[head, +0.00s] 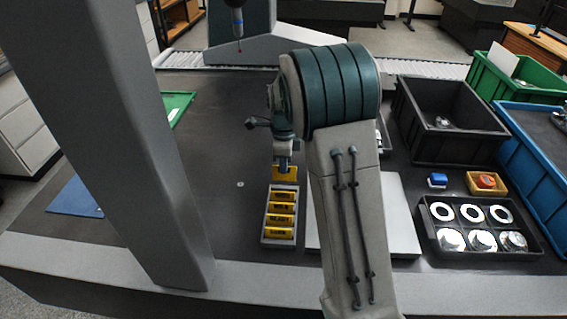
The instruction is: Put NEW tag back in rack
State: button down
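A light grey rack (265,238) stands on the dark table left of my arm. Several yellow tags (281,220) stand in a row in its slots; their lettering is too small to read. My gripper (285,167) points down at the far end of the rack. It is shut on another yellow tag (285,175), which hangs at the fingertips above or just behind the rack's far end. I cannot tell whether its lower edge touches the rack.
A pale flat plate (396,215) lies right of the rack, partly behind my arm. A black tray (440,245) of metal rings and discs, a black bin (418,135) and a blue bin (535,175) stand right. The table left of the rack is mostly clear, with a small washer (240,184).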

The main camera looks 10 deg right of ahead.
aim_at(283, 178)
jog(key=shift+f, duration=0.15)
jog(key=shift+a+f+b, duration=0.1)
jog(key=shift+f+b, duration=0.45)
jog(key=shift+f, duration=0.3)
jog(key=shift+f, duration=0.85)
dwell(1.3)
jog(key=shift+f, duration=0.4)
jog(key=shift+f+b, duration=0.2)
jog(key=shift+b, duration=0.15)
jog(key=shift+f, duration=0.45)
dwell(0.4)
